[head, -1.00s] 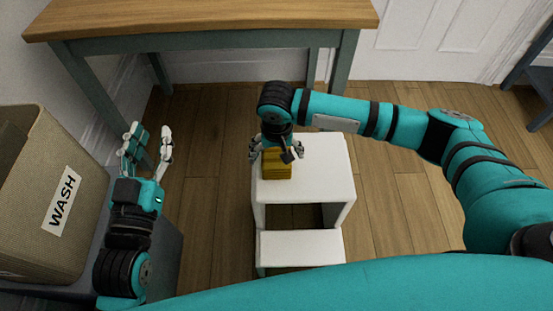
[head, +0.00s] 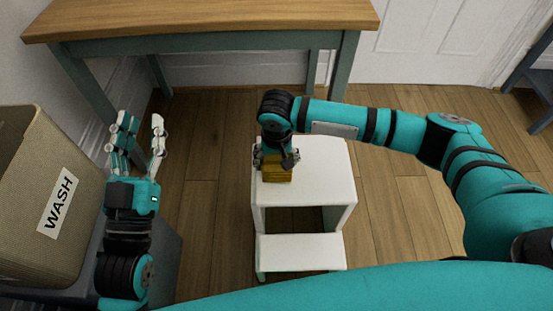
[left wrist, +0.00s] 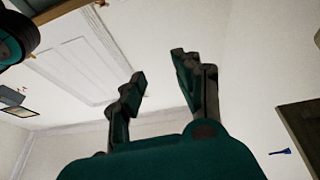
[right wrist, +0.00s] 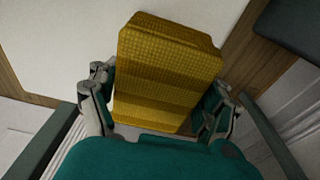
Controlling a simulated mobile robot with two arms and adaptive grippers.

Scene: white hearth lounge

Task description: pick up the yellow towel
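The folded yellow towel (head: 278,173) is on the top of the white step stool (head: 325,180), near its left side. My right gripper (head: 277,158) points down over the towel with one finger on each side. In the right wrist view the towel (right wrist: 165,75) fills the space between the fingers, which press close against its sides. No clear gap shows under the towel. My left gripper (head: 138,135) is open and empty, raised beside the wash basket; in the left wrist view its fingers (left wrist: 160,75) stand apart with nothing between them.
A woven basket labelled WASH (head: 25,180) stands at the left on a grey surface (head: 165,255). A wood-topped table (head: 200,18) stands behind. Bare wooden floor (head: 205,200) lies around the stool. A dark piece of furniture (head: 530,70) is at the far right.

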